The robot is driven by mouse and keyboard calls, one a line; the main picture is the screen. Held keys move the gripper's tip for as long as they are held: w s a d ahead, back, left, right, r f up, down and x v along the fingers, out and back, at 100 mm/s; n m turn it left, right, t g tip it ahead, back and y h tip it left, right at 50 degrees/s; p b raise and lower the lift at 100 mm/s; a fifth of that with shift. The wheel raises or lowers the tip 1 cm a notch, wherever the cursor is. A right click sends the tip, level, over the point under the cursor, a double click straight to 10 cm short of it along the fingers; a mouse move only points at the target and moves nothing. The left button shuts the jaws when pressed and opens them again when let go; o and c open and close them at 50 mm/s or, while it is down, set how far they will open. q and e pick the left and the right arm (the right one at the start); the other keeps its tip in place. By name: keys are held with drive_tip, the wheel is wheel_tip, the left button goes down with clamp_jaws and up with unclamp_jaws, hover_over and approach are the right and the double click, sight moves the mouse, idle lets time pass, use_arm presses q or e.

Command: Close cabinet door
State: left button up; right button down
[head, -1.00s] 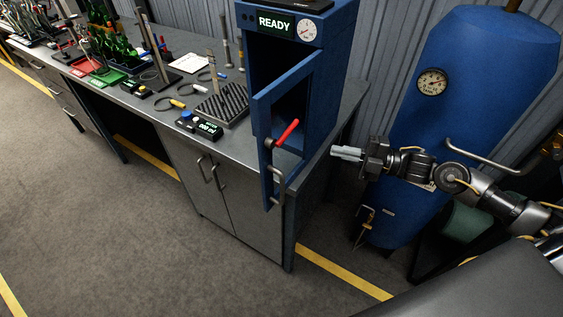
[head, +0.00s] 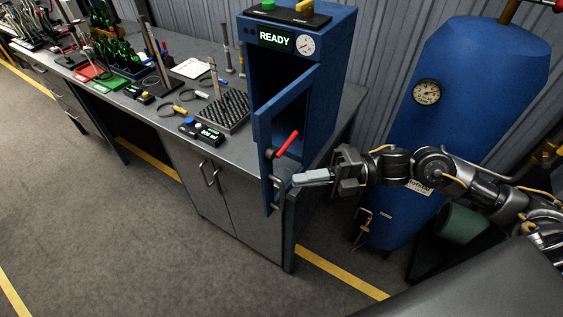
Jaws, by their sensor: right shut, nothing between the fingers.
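The blue cabinet (head: 331,75) stands on the right end of the workbench, with a lit READY display and a gauge at its top. Its blue framed door (head: 264,133) stands open, swung out toward the front, and shows a dark opening. A red-handled latch (head: 286,145) and a grey bar handle (head: 276,186) are on the door. My right gripper (head: 295,179) is shut and empty. Its fingertips are at the door's lower part, close to the bar handle; I cannot tell whether they touch. My left gripper is not in view.
A blue tank (head: 470,100) with a gauge stands behind my right arm. The workbench (head: 165,103) holds a dark grid block (head: 222,108), small tools and green bottles (head: 120,50) left of the cabinet. The floor in front is clear.

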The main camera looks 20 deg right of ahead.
drive_tip(key=w+a+p, duration=0.1)
drive_tip(key=a, duration=0.1)
drive_tip(key=w+a+p, duration=0.1)
drive_tip(key=w+a, duration=0.1)
drive_tip(key=shift+w+a, duration=0.1)
drive_tip(key=shift+w, duration=0.15)
